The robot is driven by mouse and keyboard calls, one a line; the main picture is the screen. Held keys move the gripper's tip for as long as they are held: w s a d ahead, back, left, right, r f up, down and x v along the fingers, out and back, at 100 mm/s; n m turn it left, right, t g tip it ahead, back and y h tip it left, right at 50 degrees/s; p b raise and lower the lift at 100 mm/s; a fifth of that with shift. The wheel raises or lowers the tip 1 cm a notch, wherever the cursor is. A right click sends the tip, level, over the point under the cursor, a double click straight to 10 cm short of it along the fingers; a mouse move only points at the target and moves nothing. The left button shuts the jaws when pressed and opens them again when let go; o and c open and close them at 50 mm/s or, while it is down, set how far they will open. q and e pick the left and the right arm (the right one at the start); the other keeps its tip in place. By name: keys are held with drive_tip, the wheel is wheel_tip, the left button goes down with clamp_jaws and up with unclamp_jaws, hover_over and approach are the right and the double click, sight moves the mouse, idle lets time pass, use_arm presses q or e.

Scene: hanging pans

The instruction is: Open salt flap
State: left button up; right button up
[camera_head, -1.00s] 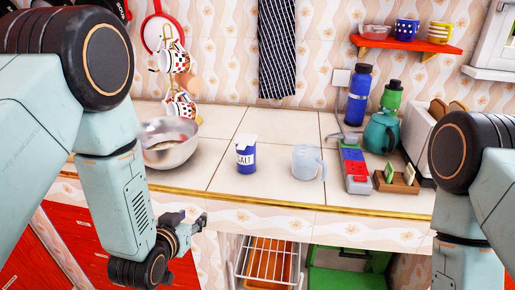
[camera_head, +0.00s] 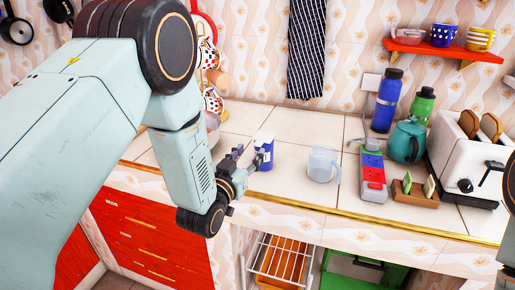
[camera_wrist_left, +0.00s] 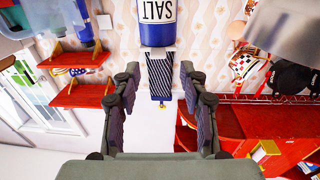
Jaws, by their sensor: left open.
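The salt container (camera_head: 264,150) is blue and white and stands upright on the tiled counter. In the left wrist view the salt container (camera_wrist_left: 157,22) shows upside down at the top, its SALT label facing me, beyond the fingertips. My left gripper (camera_head: 244,156) is in front of it, close to its left side in the head view. In the wrist view the left gripper (camera_wrist_left: 158,85) has its two fingers wide apart with nothing between them. The flap on the container's top is too small to make out. My right gripper is out of view.
A clear measuring jug (camera_head: 322,165) stands just right of the salt. Further right are a red and blue power strip (camera_head: 373,178), a small wooden holder (camera_head: 414,193) and a toaster (camera_head: 470,150). A metal bowl (camera_head: 212,125) is partly hidden behind my arm.

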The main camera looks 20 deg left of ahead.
sight(257, 145)
use_arm(q)
drive_tip(key=w, duration=0.4)
drive_tip(key=shift+w+d+f, duration=0.1)
drive_tip(key=shift+d, duration=0.2)
clamp_jaws()
idle(0.6)
